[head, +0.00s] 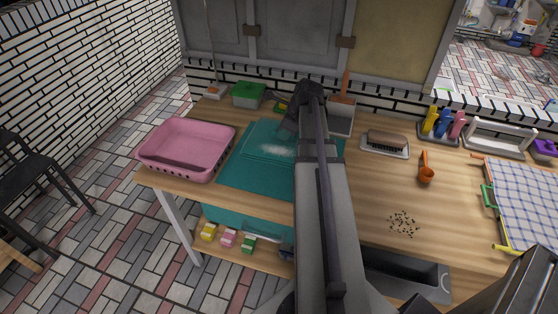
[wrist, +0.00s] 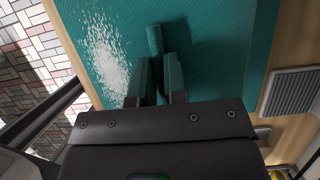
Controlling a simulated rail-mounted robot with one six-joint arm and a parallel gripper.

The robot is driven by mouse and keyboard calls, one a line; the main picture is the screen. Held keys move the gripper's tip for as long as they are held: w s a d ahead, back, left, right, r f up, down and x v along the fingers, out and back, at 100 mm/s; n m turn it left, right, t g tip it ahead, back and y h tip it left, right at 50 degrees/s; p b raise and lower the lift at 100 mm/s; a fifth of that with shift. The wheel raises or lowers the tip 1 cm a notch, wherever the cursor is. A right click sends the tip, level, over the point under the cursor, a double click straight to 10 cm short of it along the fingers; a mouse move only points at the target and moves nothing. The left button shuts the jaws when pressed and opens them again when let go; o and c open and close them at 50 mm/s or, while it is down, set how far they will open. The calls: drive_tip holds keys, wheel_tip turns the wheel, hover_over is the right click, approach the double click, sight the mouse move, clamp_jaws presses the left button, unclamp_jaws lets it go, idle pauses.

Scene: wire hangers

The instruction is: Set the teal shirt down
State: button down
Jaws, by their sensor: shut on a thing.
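The teal shirt (head: 250,170) lies spread flat on the wooden counter, with a smaller raised teal rectangle on it and a white speckled patch. The white patch also shows on the teal surface in the wrist view (wrist: 108,55). My gripper (wrist: 160,82) is over the teal surface, its fingers close together on a narrow teal piece (wrist: 155,40) that looks like a fold of the shirt. In the head view my arm hides the fingertips and the shirt's right part.
A pink tray (head: 187,148) stands left of the shirt, close to it. Behind are a green box (head: 248,95) and a grey container (head: 341,118). To the right are a brush on a tray (head: 386,143), an orange scoop (head: 426,170) and dark crumbs (head: 403,223).

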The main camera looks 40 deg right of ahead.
wheel_tip(320, 180, down, 9)
drive_tip(key=b, duration=0.7)
drive_tip(key=shift+w, duration=0.1)
drive_tip(key=shift+r, duration=0.3)
drive_tip(key=shift+f, duration=0.2)
drive_tip(key=c, duration=1.2)
unclamp_jaws()
drive_tip(key=shift+o, duration=0.2)
drive_tip(key=shift+r, duration=0.1)
drive_tip(key=p+v, duration=1.1)
drive_tip(key=v, duration=0.1)
drive_tip(key=shift+a+r+p, duration=0.1)
drive_tip(key=shift+r+p, duration=0.2)
drive_tip(key=shift+p, duration=0.1)
drive_tip(key=shift+f, duration=0.15)
